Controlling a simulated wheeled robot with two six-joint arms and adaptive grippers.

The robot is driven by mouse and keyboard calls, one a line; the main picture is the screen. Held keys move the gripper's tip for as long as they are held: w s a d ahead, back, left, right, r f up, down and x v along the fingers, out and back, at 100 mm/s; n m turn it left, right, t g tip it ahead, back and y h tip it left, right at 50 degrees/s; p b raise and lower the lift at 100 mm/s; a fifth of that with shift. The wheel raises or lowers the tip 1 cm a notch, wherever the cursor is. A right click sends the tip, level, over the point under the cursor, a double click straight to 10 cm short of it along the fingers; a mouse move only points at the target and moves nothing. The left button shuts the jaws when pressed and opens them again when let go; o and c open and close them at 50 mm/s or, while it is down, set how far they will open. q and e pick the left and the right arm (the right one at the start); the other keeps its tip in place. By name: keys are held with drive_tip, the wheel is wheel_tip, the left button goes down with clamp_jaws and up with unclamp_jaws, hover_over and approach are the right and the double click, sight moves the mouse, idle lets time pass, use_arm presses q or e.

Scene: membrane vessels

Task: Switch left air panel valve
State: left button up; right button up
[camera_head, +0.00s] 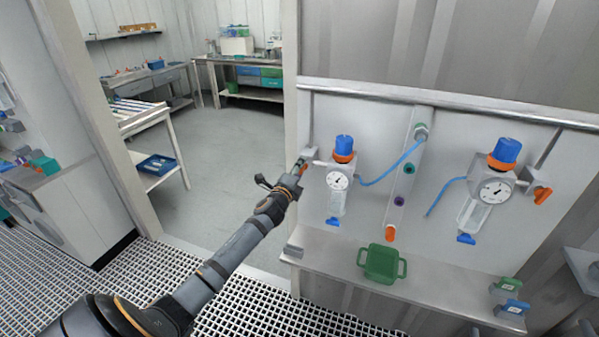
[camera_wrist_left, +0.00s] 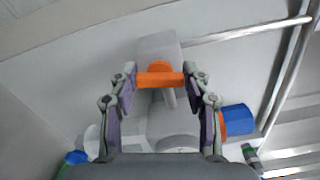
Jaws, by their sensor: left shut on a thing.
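The wall air panel (camera_head: 379,120) carries two regulators. The left regulator (camera_head: 341,175) has a blue knob, an orange ring and a round gauge. My left gripper (camera_head: 299,168) reaches in from the left to the valve at the left side of this regulator. In the left wrist view, the orange valve handle (camera_wrist_left: 160,80) lies crosswise between the fingers of my left gripper (camera_wrist_left: 160,82), which touch its two ends. The handle is mostly hidden by the gripper in the head view. The right regulator (camera_head: 496,185) has its own orange valve handle (camera_head: 542,195). My right gripper is not in view.
A shelf (camera_head: 330,250) below the panel holds a green tray (camera_head: 381,264) and small green and blue blocks at its right end. A blue hose (camera_head: 392,166) runs from the left regulator to the middle column. A doorway with tables opens at left.

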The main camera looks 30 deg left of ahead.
use_arm(q)
drive_tip(key=shift+n, duration=0.4)
drive_tip(key=o, duration=1.2)
drive_tip(key=shift+c, duration=0.2)
drive_tip(key=v, duration=1.2)
